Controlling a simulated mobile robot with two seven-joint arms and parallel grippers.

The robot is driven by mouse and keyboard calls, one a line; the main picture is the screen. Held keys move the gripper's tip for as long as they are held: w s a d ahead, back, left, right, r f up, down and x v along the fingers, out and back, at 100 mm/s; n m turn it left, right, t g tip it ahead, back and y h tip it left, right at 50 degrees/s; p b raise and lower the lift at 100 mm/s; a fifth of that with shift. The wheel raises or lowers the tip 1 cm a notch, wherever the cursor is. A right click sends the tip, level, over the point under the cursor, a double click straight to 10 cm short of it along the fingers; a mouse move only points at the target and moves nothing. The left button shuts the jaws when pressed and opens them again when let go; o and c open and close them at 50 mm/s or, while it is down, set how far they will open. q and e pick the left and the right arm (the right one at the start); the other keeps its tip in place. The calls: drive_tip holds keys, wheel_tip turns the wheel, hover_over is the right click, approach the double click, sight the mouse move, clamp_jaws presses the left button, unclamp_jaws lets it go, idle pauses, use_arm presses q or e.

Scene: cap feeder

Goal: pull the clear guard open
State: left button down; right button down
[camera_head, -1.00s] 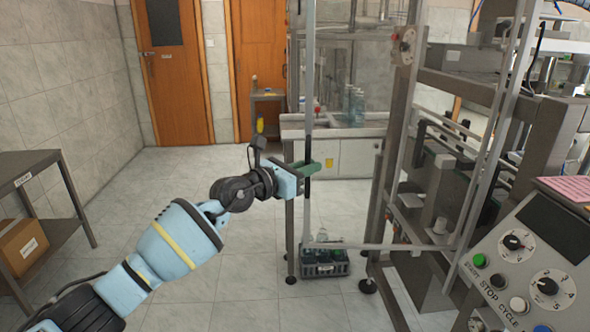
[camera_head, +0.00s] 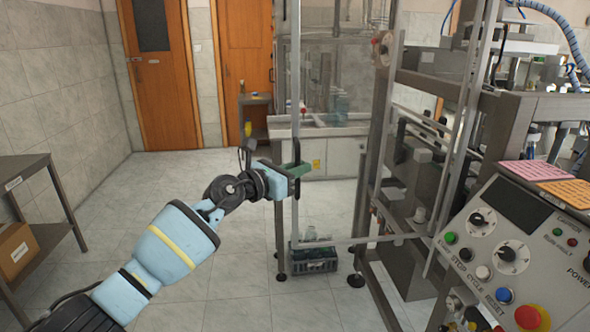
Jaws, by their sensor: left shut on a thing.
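The clear guard (camera_head: 295,95) is a see-through panel in a thin grey metal frame. It stands swung out from the machine on the right, with its free upright edge well away from the machine's posts and its bottom rail low above the floor. My right gripper is not in view.
The machine's control panel (camera_head: 505,250) with knobs and buttons is at the lower right. A dark crate (camera_head: 314,266) with bottles sits on the floor behind the guard. A shelf with a cardboard box (camera_head: 18,250) stands at left. Open tiled floor lies between.

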use_arm(q)
drive_tip(key=shift+r, duration=0.1)
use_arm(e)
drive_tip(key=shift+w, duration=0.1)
use_arm(q)
drive_tip(key=c, duration=1.5)
unclamp_jaws()
drive_tip(key=shift+d, duration=0.1)
drive_tip(key=shift+c, duration=0.2)
